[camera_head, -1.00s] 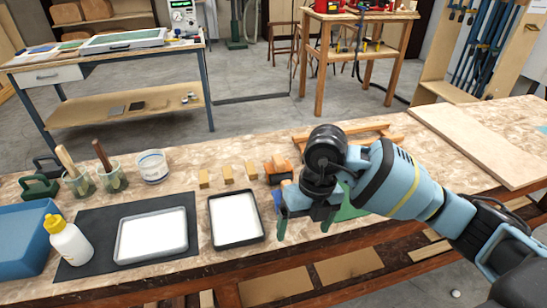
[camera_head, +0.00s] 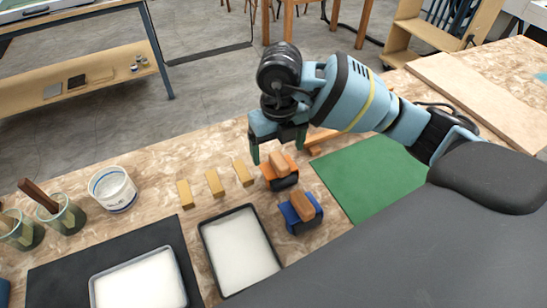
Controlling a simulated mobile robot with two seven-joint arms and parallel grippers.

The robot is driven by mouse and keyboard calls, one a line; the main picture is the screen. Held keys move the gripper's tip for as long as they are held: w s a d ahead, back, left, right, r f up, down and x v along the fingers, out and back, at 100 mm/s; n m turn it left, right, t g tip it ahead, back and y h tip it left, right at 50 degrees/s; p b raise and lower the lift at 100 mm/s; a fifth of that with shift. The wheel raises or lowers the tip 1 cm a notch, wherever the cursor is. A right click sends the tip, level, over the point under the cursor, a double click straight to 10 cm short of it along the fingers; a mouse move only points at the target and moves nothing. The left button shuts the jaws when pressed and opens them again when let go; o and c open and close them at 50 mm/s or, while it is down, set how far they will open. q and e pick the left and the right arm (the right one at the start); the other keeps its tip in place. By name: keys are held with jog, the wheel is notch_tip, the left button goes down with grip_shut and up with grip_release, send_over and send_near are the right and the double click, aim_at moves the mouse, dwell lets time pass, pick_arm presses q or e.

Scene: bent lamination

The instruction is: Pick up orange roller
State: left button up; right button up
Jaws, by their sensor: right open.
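The orange roller (camera_head: 280,171), with a wooden grip and an orange and dark body, lies on the marbled worktop (camera_head: 150,145) near the middle of the view. My right gripper (camera_head: 277,152) is open and empty, with its green fingers pointing down just above and behind the roller. One finger is to the left of the roller's grip and the other to its right. I cannot tell whether they touch it. My left gripper is out of view.
A blue roller (camera_head: 301,211) lies just in front of the orange one. A green mat (camera_head: 370,175) is to the right, a dark tray (camera_head: 238,250) in front. Several wooden blocks (camera_head: 214,183) stand to the left. A pale board (camera_head: 480,100) lies at right.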

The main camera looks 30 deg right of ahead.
aim_at(280, 160)
jog(key=shift+s+f, duration=0.15)
jog(key=shift+f, duration=1.45)
notch_tip(280, 160, down, 3)
jog(key=shift+d+f, duration=0.15)
jog(key=shift+f, duration=0.6)
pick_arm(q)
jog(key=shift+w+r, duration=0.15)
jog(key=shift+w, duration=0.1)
pick_arm(e)
jog(key=shift+c, duration=0.3)
jog(key=c, duration=0.7)
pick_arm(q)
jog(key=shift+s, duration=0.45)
pick_arm(e)
jog(key=shift+c, duration=0.4)
